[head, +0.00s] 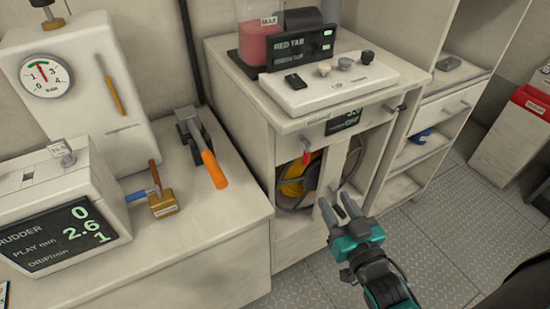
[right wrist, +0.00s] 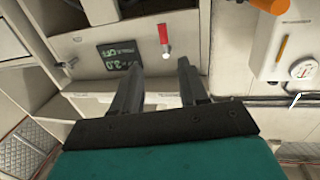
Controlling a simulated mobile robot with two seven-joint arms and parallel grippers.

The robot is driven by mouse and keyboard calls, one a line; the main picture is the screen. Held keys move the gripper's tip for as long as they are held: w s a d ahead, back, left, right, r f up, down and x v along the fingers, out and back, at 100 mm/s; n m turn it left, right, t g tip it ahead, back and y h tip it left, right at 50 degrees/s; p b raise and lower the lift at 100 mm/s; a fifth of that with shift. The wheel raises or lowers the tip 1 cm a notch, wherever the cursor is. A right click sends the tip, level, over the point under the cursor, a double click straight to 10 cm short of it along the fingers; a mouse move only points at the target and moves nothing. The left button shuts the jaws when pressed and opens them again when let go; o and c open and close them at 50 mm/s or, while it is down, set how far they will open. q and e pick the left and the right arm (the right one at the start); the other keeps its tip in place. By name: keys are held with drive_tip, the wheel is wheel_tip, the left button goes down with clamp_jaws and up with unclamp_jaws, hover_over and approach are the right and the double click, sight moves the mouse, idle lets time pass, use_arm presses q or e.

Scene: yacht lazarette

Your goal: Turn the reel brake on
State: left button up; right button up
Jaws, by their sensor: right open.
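The hose reel (head: 292,190), with yellow hose and a dark rim, sits inside the open front of the white cabinet. A small red-handled lever (head: 306,157) is on the cabinet front above it. In the right wrist view the red lever (right wrist: 163,36) lies just beyond my fingertips, and the small dark display (right wrist: 119,57) beside it seems to read OFF. The display also shows in the head view (head: 343,121). My right gripper (head: 337,204) is open and empty, in front of and below the lever, not touching it. My left gripper is not in view.
A bench at left holds an orange-handled lever (head: 213,168), a brass padlock-like block (head: 163,204) and a readout box (head: 62,236). The metal floor (head: 430,235) at right is clear.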

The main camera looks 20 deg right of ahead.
sight(308, 158)
drive_tip(key=w, duration=0.9)
drive_tip(key=w+d, duration=0.1)
drive_tip(key=w, duration=0.3)
drive_tip(key=shift+w+r, duration=0.15)
drive_tip(key=shift+w, duration=0.05)
clamp_jaws()
idle(0.4)
